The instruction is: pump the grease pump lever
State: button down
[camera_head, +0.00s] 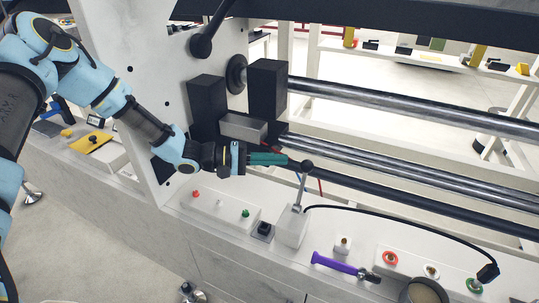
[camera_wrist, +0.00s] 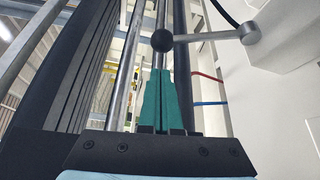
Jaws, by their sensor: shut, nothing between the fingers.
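The lever (camera_head: 301,188) is a thin metal rod with a black ball knob (camera_head: 307,166). It rises, nearly upright, from a small white box (camera_head: 292,227) on the white bench. My gripper (camera_head: 286,160) has teal fingers, shut together and empty. It reaches in from the left, with its tips just left of the knob. In the wrist view the shut fingertips (camera_wrist: 161,74) point toward the black knob (camera_wrist: 162,41), and the rod (camera_wrist: 205,37) runs right to a grey pivot (camera_wrist: 250,33). I cannot tell whether tips and knob touch.
Black blocks (camera_head: 267,90) and long metal rollers (camera_head: 400,101) lie behind my gripper. A button panel (camera_head: 220,208) and a black switch (camera_head: 263,230) are left of the box. A purple-handled tool (camera_head: 335,263) and a black cable (camera_head: 400,217) are right of it.

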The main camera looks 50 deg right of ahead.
aim_at(302, 186)
jog(key=p+x, duration=0.1)
jog(key=x, duration=0.4)
jog(key=shift+s+d+p, duration=0.25)
jog(key=shift+d+p, duration=0.05)
jog(key=shift+p, duration=0.1)
jog(key=shift+a+b, duration=0.15)
jog(key=shift+b, duration=0.15)
jog(key=shift+s+a+r+m, duration=0.1)
jog(key=shift+a+r+m, duration=0.1)
jog(key=shift+m, duration=0.1)
